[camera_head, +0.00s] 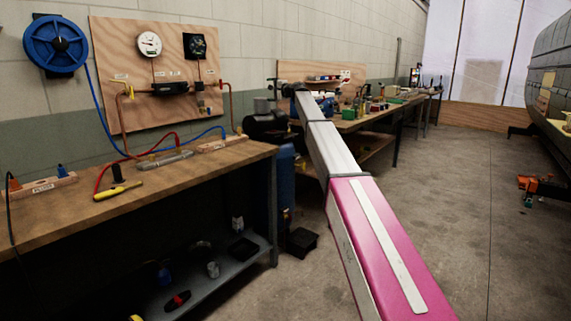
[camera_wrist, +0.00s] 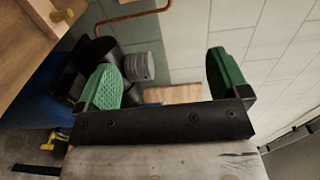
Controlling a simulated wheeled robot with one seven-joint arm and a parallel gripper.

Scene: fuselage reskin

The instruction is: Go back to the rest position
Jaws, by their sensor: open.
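My gripper (camera_wrist: 163,85) shows in the wrist view with its two green ridged finger pads wide apart. Nothing is held between them. Beyond the pads are a block wall, a grey ribbed cylinder and a black rounded body, apart from the fingers as far as I can tell. In the head view my arm, pink and then silver, reaches forward and away over the floor, its far end near the wall between the two benches. The gripper at that far end is too small and dark to make out there.
A wooden workbench (camera_head: 180,182) stands at left, with hoses, a yellow-handled tool (camera_head: 117,188) and a gauge board (camera_head: 150,70) behind it. A second bench (camera_head: 372,120) with many items stands farther back. A black box (camera_head: 301,242) lies on the floor. Open concrete floor (camera_head: 455,200) lies at right, beside the fuselage (camera_head: 552,75).

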